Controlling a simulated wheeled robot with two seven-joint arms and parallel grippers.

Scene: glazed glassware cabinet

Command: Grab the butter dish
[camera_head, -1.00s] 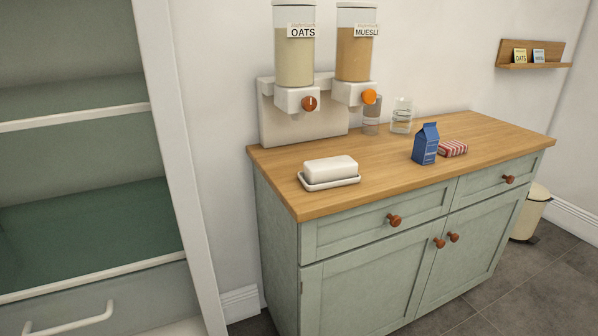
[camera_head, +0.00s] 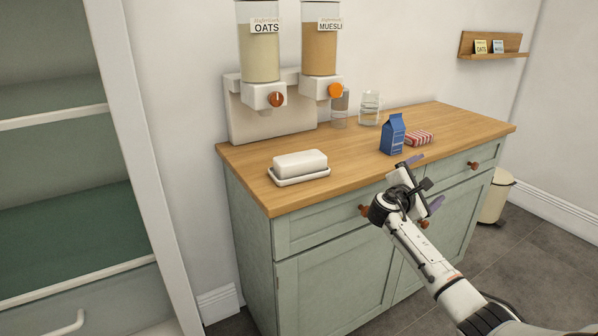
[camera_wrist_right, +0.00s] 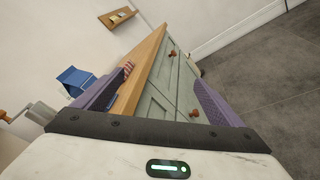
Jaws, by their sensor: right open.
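The white butter dish (camera_head: 300,165), a lidded block on a shallow tray, sits near the front left of the wooden counter (camera_head: 240,172). My right gripper (camera_head: 424,182) is open and empty, in front of the cabinet's front edge, right of the butter dish and well apart from it. In the right wrist view its two purple fingers (camera_wrist_right: 160,100) are spread wide, with the counter and cabinet front showing between them. The butter dish cannot be made out in the right wrist view. My left gripper is not in view.
A blue carton (camera_head: 392,135) and a red-striped packet (camera_head: 419,138) stand behind my right gripper. Oats (camera_head: 258,50) and muesli (camera_head: 320,48) dispensers stand at the back, with a glass jar (camera_head: 369,108) beside them. Counter around the butter dish is clear. An open shelf unit (camera_head: 130,130) stands left.

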